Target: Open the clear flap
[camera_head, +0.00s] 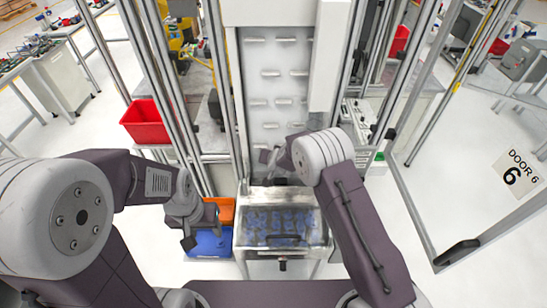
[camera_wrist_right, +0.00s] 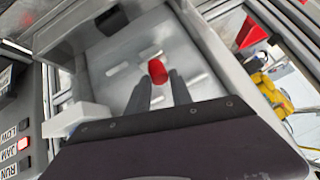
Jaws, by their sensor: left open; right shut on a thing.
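The clear flap (camera_head: 305,222) covers the top of a metal box in the middle of the head view. It lies closed, with a dark handle (camera_head: 283,238) near its front edge. Several blue pieces show through it. My left gripper (camera_head: 203,228) is open and empty, left of the flap above a blue bin. My right gripper (camera_head: 270,160) is behind the flap, near the white tower, partly hidden by its own wrist. In the right wrist view, its dark fingers (camera_wrist_right: 160,88) are closed about a small red piece (camera_wrist_right: 157,70) at their tips.
A blue bin (camera_head: 205,244) and an orange bin (camera_head: 226,207) stand left of the box. A white tower (camera_head: 277,75) with slots rises behind it. A red bin (camera_head: 150,122) is on the left. A panel with a lit JAM lamp (camera_wrist_right: 24,143) shows in the wrist view.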

